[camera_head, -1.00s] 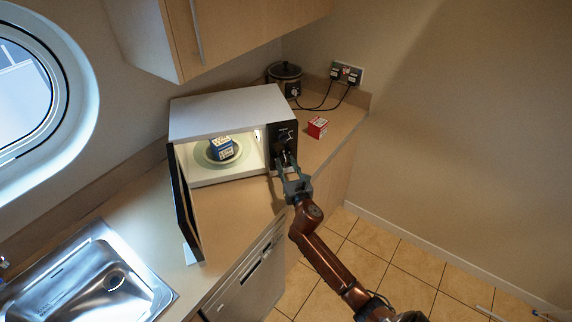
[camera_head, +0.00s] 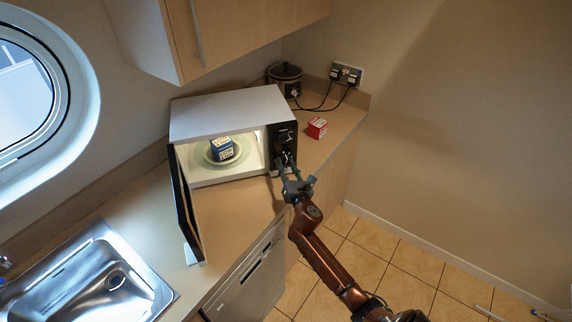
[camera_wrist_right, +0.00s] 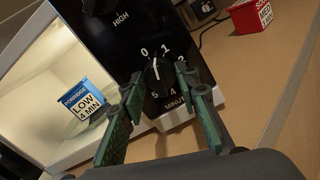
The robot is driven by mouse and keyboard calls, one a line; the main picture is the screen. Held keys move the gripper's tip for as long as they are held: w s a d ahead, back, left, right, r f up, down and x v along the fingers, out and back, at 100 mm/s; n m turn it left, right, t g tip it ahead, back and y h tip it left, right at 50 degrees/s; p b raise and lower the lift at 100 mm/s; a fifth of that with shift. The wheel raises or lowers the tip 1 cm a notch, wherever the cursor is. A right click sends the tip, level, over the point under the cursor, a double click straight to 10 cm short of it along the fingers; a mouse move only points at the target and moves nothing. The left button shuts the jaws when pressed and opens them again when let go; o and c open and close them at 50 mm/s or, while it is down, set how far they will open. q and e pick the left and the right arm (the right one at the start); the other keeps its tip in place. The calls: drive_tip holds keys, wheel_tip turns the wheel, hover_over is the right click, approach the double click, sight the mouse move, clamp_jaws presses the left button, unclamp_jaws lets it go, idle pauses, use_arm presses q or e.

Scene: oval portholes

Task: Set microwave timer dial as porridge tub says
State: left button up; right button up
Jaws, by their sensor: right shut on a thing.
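The blue-and-white porridge tub (camera_head: 222,150) stands on the turntable inside the lit, open microwave (camera_head: 226,114). In the right wrist view the tub (camera_wrist_right: 84,103) reads "PORRIDGE LOW 4 MIN". The black timer dial (camera_wrist_right: 156,70) is on the dark control panel, with white numbers around it and "MINUTES" below. Its white pointer line is upright in the picture, roughly between 0 and 1; the exact setting is hard to tell. My right gripper (camera_wrist_right: 159,76) is shut on the dial, with a green-padded finger on each side; it also shows in the head view (camera_head: 285,163). My left gripper is out of view.
The microwave door (camera_head: 184,205) hangs open to the left. A red soup box (camera_head: 317,128) stands right of the microwave. A dark cooker (camera_head: 285,79) and plugged sockets are behind. A steel sink (camera_head: 95,285) is at lower left. An upper dial marked "HIGH" is partly visible.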

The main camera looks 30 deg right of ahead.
drive_tip(key=m, duration=0.4)
drive_tip(key=shift+m+p, duration=0.3)
drive_tip(key=m, duration=0.4)
drive_tip(key=shift+r+m, duration=0.1)
drive_tip(key=shift+m, duration=0.2)
drive_tip(key=m+p, duration=0.1)
drive_tip(key=m, duration=0.3)
drive_tip(key=shift+m, duration=0.3)
drive_tip(key=m+p, duration=0.1)
drive_tip(key=m, duration=0.2)
drive_tip(key=shift+m, duration=0.3)
drive_tip(key=m+p, duration=0.1)
drive_tip(key=m, duration=0.2)
drive_tip(key=shift+m, duration=0.3)
drive_tip(key=m+p, duration=0.2)
drive_tip(key=m, duration=0.1)
drive_tip(key=shift+r+m, duration=0.1)
drive_tip(key=shift+m, duration=0.3)
drive_tip(key=m+p, duration=0.1)
drive_tip(key=m, duration=0.2)
drive_tip(key=shift+p, duration=0.4)
drive_tip(key=shift+m+p, duration=0.95)
drive_tip(key=shift+m, duration=1.15)
drive_tip(key=shift+f, duration=0.2)
